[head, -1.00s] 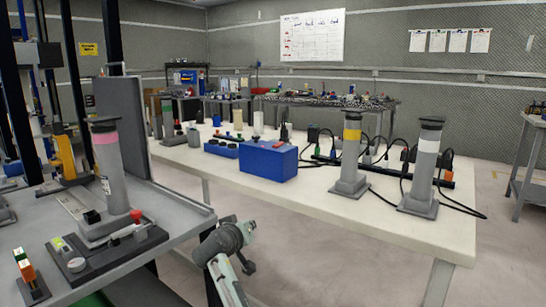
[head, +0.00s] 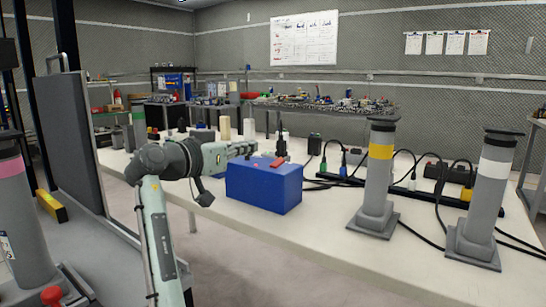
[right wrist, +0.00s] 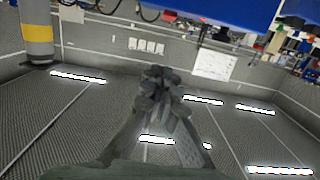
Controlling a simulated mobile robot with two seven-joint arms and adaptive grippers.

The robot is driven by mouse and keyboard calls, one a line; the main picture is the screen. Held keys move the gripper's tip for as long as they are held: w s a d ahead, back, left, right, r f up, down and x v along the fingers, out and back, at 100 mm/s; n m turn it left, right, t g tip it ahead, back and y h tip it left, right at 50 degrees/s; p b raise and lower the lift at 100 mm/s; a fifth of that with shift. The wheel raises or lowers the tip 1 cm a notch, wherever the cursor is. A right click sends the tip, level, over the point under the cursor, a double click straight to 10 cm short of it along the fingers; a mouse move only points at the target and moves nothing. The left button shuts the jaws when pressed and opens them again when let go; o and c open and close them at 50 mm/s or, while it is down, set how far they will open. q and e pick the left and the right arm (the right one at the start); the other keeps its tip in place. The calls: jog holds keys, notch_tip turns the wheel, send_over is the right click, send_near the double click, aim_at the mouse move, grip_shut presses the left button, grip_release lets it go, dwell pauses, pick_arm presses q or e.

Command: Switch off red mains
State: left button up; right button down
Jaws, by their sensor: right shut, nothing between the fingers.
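A blue box (head: 265,185) stands on the long white table in the head view. A small red piece (head: 278,162) shows at its top edge; I cannot tell for sure that it is the red mains switch. My right gripper (head: 252,149) is shut and empty, pointing right, just above the box's left end in the picture. I cannot tell whether it touches the box. In the right wrist view, the shut fingers (right wrist: 158,80) are in the middle, and the blue box (right wrist: 225,15) fills part of the top. My left gripper is not in view.
Grey posts with a yellow band (head: 380,152) and a white band (head: 494,168) stand right of the box. Black cables and a power strip (head: 340,180) lie behind them. A grey panel (head: 80,145) and a pink-banded post (head: 12,168) stand at left.

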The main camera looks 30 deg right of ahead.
jog(key=p, duration=0.2)
send_over(275, 165)
jog(key=shift+a+f, duration=0.35)
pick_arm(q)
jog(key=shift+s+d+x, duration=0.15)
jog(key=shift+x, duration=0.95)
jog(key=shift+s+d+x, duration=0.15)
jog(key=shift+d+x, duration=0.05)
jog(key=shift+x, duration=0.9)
pick_arm(e)
jog(key=shift+w+d+f, duration=0.1)
jog(key=shift+d+f, duration=0.05)
jog(key=shift+f, duration=0.9)
jog(key=shift+d+f, duration=0.1)
jog(key=shift+f, duration=0.95)
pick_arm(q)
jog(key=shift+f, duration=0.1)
pick_arm(e)
jog(key=shift+d, duration=0.15)
